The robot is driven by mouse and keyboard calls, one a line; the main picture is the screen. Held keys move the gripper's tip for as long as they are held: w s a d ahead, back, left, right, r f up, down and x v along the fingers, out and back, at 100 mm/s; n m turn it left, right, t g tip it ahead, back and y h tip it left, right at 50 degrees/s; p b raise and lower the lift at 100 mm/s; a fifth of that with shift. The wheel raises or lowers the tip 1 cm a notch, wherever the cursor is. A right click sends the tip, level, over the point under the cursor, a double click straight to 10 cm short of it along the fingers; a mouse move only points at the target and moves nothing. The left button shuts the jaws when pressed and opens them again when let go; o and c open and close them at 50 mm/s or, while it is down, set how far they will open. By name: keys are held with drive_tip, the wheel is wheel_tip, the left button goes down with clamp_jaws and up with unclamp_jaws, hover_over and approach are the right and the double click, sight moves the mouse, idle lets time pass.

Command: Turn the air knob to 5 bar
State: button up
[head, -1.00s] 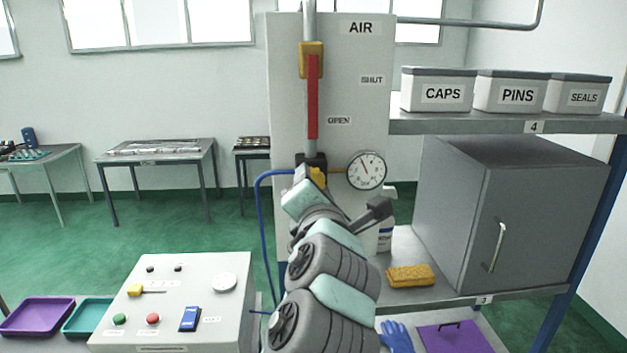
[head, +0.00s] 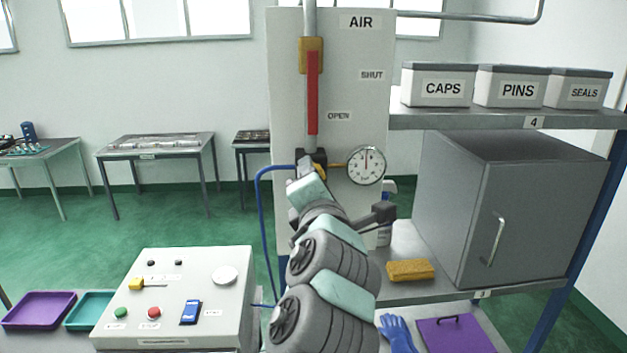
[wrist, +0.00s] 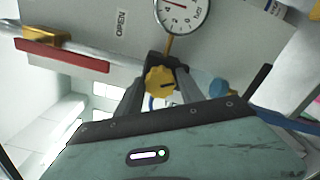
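The yellow air knob (wrist: 160,82) sits between the two fingers of my gripper (wrist: 158,88) in the wrist view, and the fingers press in at its sides. In the head view the knob is mostly hidden by my gripper (head: 312,170), at the foot of the pipe on the AIR panel (head: 362,100). The round white pressure gauge (head: 366,165) is right of the knob, joined by a short brass pipe. Its red needle points almost straight up in the head view; the digits are too small to read surely there. The gauge (wrist: 182,12) is partly cut off in the wrist view.
A red lever (head: 313,93) hangs down the pipe above the knob, beside the OPEN label. A blue hose (head: 262,220) loops left of my arm.

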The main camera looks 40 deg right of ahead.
drive_tip(key=o, duration=0.3)
drive_tip(key=shift+b+v, duration=4.15)
drive_tip(key=shift+v, duration=1.25)
drive_tip(key=shift+f, duration=0.1)
